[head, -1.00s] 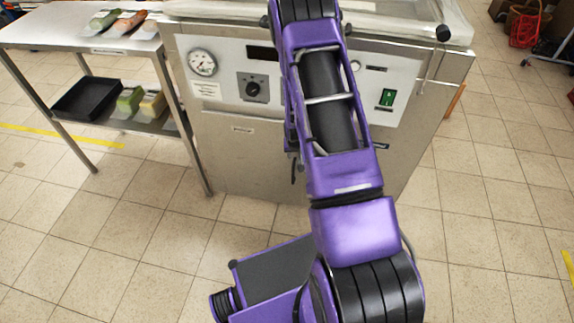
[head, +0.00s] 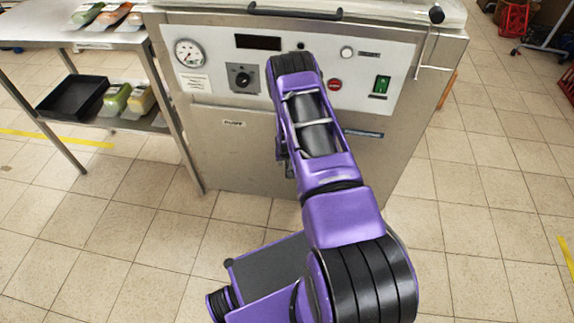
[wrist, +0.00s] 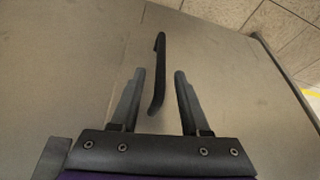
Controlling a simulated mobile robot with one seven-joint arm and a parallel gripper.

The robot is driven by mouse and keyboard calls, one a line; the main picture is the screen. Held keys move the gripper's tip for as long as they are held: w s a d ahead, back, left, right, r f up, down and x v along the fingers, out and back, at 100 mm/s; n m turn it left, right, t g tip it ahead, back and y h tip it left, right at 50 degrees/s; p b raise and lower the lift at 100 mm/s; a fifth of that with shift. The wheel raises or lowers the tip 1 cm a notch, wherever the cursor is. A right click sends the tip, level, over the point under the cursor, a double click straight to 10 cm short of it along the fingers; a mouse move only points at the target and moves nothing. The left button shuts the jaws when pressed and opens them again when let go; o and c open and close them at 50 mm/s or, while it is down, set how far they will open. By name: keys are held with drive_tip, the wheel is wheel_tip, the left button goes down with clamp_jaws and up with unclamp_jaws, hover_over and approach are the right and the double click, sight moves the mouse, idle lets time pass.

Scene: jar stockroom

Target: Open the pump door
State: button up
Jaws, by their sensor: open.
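The pump door is a plain steel panel (head: 225,150) below the control panel on the front of the steel machine; a small label sits near its top left. In the wrist view the door (wrist: 60,70) fills much of the picture. A dark bar handle (wrist: 158,75) stands out from it. My gripper (wrist: 160,75) is open, with one finger on each side of the handle's near end. I see no finger touching the handle. The door looks shut.
The control panel (head: 290,75) with gauge, knob and green switch is above the door. A steel side table (head: 60,38) with packages and a black tray (head: 72,97) stands at left.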

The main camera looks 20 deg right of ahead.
drive_tip(key=shift+x, duration=0.95)
drive_tip(key=shift+r, duration=0.1)
drive_tip(key=shift+c, duration=0.3)
clamp_jaws()
idle(0.4)
